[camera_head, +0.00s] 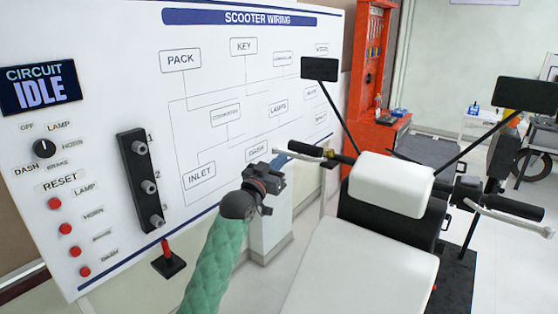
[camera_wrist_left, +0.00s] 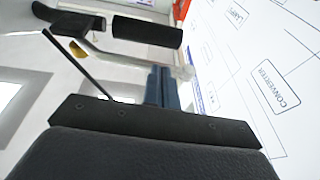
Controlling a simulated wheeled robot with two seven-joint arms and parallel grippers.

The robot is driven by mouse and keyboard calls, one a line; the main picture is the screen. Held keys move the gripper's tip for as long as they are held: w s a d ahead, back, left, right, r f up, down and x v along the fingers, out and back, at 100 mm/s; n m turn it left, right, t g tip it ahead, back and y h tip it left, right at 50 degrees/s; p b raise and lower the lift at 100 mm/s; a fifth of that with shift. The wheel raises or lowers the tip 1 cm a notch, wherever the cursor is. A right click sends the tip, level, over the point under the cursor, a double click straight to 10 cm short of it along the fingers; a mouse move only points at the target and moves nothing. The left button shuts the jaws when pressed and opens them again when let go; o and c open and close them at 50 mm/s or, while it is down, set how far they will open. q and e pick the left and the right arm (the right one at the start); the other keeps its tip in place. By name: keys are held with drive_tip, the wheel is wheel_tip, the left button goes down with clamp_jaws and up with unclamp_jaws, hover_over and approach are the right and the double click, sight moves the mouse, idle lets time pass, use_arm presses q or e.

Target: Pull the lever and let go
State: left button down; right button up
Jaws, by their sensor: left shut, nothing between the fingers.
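The scooter's left handlebar carries a black grip (camera_head: 305,149) with a pale brake lever (camera_head: 298,156) beside it. In the left wrist view the lever (camera_wrist_left: 125,60) runs below the black grip (camera_wrist_left: 147,32) and ends in a rounded tip near my fingers. My left gripper (camera_head: 279,162) is shut and empty, close to the lever's outer end. Its blue fingers (camera_wrist_left: 163,87) are together in the wrist view; I cannot tell whether they touch the lever. A matching lever (camera_head: 510,217) is on the right handlebar. My right gripper is not in view.
The wiring board (camera_head: 215,145) stands at left; its display (camera_head: 38,88) reads IDLE. A red-handled stub (camera_head: 167,247) sits below the board's switch block (camera_head: 144,180). The scooter's white seat (camera_head: 365,270) and mirror (camera_head: 319,69) are near the arm.

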use_arm(q)
drive_tip(key=shift+w, duration=0.1)
